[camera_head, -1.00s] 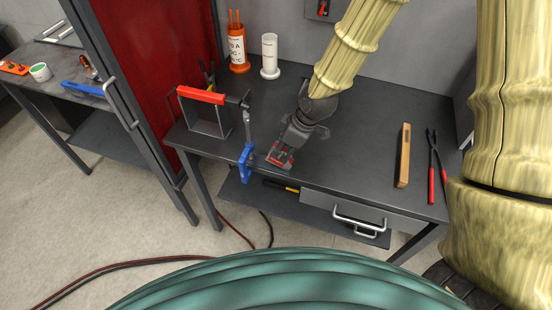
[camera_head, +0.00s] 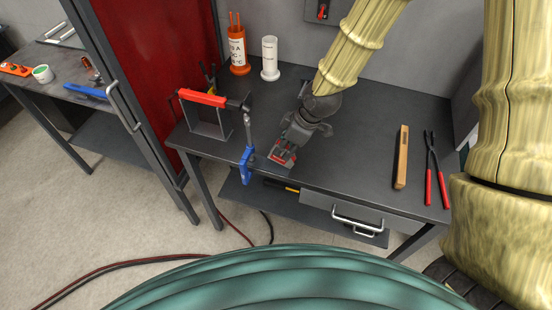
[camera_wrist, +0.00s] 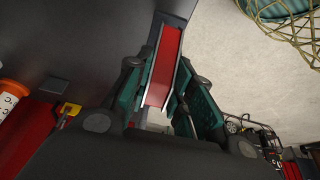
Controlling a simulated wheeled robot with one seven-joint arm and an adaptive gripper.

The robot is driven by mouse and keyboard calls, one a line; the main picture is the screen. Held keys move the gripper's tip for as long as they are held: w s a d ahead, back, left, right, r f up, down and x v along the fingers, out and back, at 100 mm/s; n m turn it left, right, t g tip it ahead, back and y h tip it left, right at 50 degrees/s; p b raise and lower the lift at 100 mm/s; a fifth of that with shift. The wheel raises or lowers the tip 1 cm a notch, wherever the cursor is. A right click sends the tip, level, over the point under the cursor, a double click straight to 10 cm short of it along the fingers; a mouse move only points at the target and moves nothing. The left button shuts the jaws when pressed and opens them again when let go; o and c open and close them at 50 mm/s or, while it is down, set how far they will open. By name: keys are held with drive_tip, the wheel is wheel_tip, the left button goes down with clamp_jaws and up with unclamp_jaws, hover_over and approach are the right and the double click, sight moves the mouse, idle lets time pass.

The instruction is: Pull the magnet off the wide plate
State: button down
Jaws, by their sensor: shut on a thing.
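The magnet is a red block with pale grey side edges (camera_wrist: 163,65), seen lengthwise between the fingers in the wrist view. In the head view the red magnet (camera_head: 283,155) is at the tip of my gripper (camera_head: 288,146), low over the front edge of the dark bench. My gripper is shut on the magnet, with a finger on each side of it. I cannot make out the wide plate apart from the dark surfaces around the magnet, nor whether the two touch.
A wooden-handled tool (camera_head: 401,158) and red-handled tongs (camera_head: 436,170) lie right on the bench (camera_head: 350,130). Orange (camera_head: 237,50) and white (camera_head: 270,58) holders stand behind.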

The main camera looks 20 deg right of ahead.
drive_tip(key=shift+p+v, duration=1.85)
drive_tip(key=shift+v, duration=0.55)
drive_tip(key=shift+w+a, duration=0.15)
